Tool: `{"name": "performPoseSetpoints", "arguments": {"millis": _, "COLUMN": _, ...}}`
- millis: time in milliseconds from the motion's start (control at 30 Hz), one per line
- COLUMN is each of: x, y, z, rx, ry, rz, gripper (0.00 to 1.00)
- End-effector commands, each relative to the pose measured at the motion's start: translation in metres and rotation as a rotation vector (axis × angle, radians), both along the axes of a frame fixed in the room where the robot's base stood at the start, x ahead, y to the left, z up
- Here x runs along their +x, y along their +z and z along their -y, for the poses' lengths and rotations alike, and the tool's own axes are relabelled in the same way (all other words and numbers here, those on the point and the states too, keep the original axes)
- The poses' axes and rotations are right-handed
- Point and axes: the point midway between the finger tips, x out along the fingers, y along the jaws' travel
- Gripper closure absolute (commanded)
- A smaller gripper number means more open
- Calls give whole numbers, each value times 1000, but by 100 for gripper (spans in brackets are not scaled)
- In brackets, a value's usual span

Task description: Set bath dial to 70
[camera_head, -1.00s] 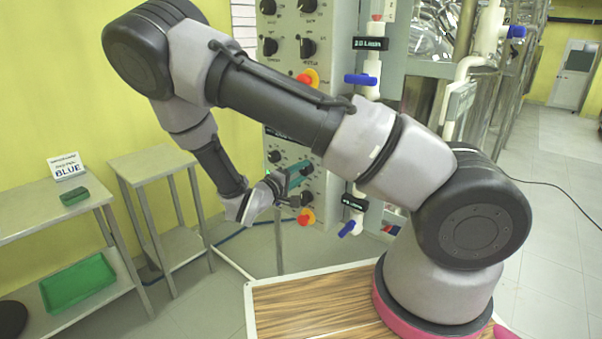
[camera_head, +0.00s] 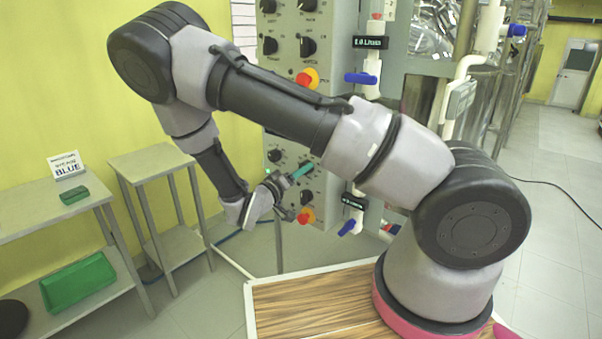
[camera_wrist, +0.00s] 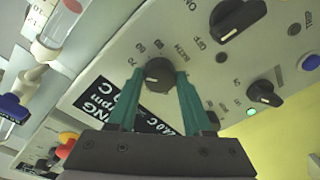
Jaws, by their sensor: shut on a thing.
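The bath dial (camera_wrist: 157,70) is a round dark knob beside the printed word BATH, with small numbers around its edge. It is on the grey control panel (camera_wrist: 112,72). My gripper (camera_wrist: 159,78) has its two green fingers on either side of the dial and is shut on it. A pale mark shows on the knob's left part, but I cannot tell the exact number it points to. In the head view, my gripper (camera_head: 302,170) reaches the lower part of the panel, and the dial is hidden there.
A larger dark knob (camera_wrist: 236,18) and a smaller knob (camera_wrist: 263,93) sit near the bath dial, by a lit green lamp (camera_wrist: 252,112). A black display (camera_wrist: 112,108) lies beside the fingers.

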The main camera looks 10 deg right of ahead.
Motion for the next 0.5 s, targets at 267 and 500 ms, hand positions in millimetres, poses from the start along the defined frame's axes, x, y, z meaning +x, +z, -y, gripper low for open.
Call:
{"name": "performPoseSetpoints", "arguments": {"millis": 267, "x": 0, "y": -1, "z": -1, "rx": 9, "ry": 2, "rz": 7, "gripper": 100}}
{"name": "performPoseSetpoints", "arguments": {"millis": 500, "x": 0, "y": -1, "z": -1, "rx": 8, "ry": 2, "rz": 6, "gripper": 38}}
